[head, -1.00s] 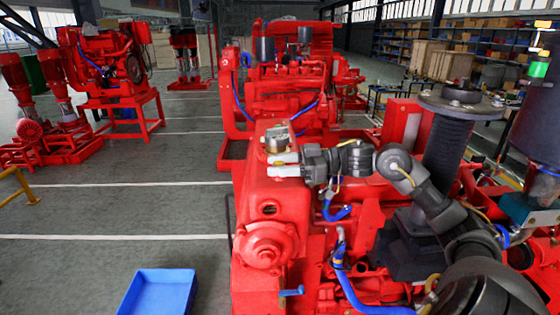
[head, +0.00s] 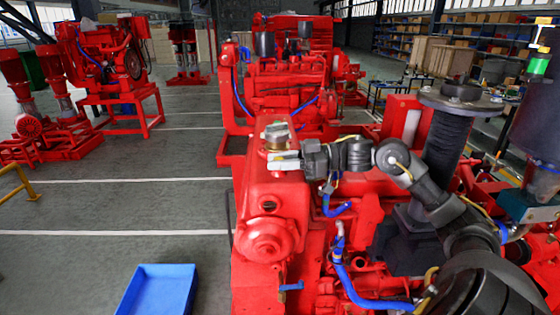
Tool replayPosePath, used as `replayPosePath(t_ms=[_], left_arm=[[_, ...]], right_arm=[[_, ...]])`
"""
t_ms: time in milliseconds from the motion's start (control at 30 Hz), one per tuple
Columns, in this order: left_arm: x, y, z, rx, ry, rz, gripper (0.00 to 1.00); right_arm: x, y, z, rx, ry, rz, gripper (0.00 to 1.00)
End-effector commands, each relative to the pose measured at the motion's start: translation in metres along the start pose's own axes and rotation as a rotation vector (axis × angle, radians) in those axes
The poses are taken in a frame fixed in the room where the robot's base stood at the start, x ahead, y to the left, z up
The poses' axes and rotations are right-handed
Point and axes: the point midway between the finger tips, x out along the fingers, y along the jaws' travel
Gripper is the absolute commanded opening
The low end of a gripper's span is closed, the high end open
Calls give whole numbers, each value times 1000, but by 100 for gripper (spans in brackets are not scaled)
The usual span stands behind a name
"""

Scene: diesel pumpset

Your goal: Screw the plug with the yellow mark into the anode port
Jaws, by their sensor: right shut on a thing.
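My right gripper (head: 284,161) comes in from the right, over the top of the red engine housing (head: 272,190). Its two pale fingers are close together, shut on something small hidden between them. I cannot make out the plug or its yellow mark. A round metal cap (head: 277,134) stands on the housing just behind the fingers. A dark round hole (head: 269,207) shows in the housing's front face, below the fingers; I cannot tell if it is the anode port. My left gripper is not in view.
A blue bin (head: 160,292) lies on the floor at the front. Blue hoses (head: 352,285) and a small blue handle (head: 291,286) sit by the engine. A dark ribbed column (head: 447,150) rises at right.

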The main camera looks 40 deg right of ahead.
Motion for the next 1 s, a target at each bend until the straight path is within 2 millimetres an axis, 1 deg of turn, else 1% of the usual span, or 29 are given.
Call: replayPosePath(t_ms=[267, 367, 800, 1000], left_arm=[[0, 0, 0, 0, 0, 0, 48], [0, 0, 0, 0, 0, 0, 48], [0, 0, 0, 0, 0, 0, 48], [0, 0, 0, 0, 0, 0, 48]], right_arm=[[0, 0, 1, 0, 0, 1, 0], [1, -1, 1, 1, -1, 27, 0], [2, -2, 1, 25, 0, 458, 0], [1, -2, 1, 30, 0, 524, 0]])
